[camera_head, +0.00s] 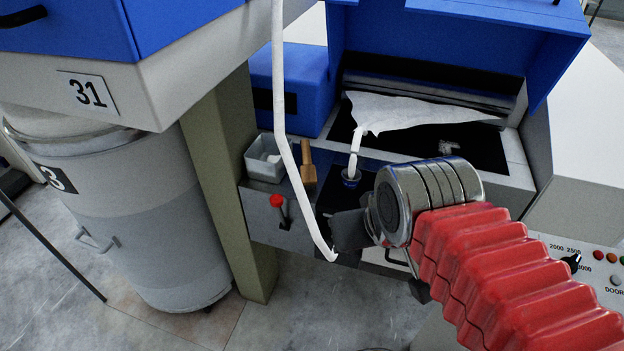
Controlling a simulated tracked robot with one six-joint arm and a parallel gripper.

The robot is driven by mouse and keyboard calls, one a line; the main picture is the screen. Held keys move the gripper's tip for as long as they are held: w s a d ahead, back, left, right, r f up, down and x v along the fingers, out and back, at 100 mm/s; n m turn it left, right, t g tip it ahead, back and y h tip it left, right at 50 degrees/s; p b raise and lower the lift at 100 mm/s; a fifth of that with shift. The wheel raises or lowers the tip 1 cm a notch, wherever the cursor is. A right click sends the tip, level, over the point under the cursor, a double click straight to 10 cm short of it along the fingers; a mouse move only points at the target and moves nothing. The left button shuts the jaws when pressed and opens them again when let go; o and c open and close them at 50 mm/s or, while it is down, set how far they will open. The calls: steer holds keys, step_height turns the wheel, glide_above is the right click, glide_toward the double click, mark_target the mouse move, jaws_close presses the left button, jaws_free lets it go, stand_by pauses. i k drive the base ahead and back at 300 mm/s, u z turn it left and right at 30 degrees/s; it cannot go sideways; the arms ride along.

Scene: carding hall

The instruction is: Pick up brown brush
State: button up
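The brown brush (309,166) is small, with a narrow upper part and a wider lower part. It is on the machine ledge, just right of the small grey tray. My gripper (348,231) shows as a dark grey shape at the end of my silver wrist and red-sleeved arm. It is below and right of the brush, apart from it in the picture. Its fingers cannot be told apart, so I cannot see whether it is open or shut.
A white strand (286,150) hangs just left of the brush. A grey tray (258,166) holds white material. A red-knobbed lever (278,203) stands below. A grey can (150,215) stands left.

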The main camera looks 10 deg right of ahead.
mark_target(308, 174)
steer(key=z, duration=0.05)
steer(key=k, duration=0.15)
steer(key=u, duration=0.8)
steer(key=i, duration=0.65)
steer(key=z, duration=0.1)
